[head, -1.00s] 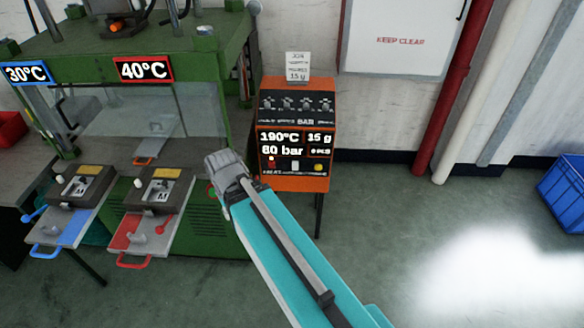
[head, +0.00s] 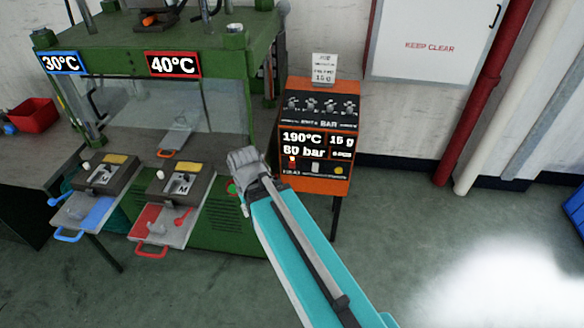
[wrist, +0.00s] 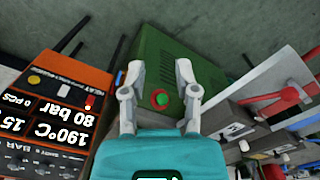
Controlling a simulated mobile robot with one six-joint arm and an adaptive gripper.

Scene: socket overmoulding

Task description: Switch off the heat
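The orange control box (head: 352,118) stands right of my gripper in the head view. Its display reads 190°C, 15 g and 60 or 80 bar. A small red switch (head: 292,162) sits low on the left of its front, by a label that reads HEAT in the wrist view. There the box (wrist: 60,62) is upside down at the left, with the red switch (wrist: 90,102) near its right edge.
The green press (head: 225,70) stands left, with signs for 30°C and 40°C. A blue-handled tray (head: 84,222) and a red-handled tray (head: 160,232) stick out from it.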

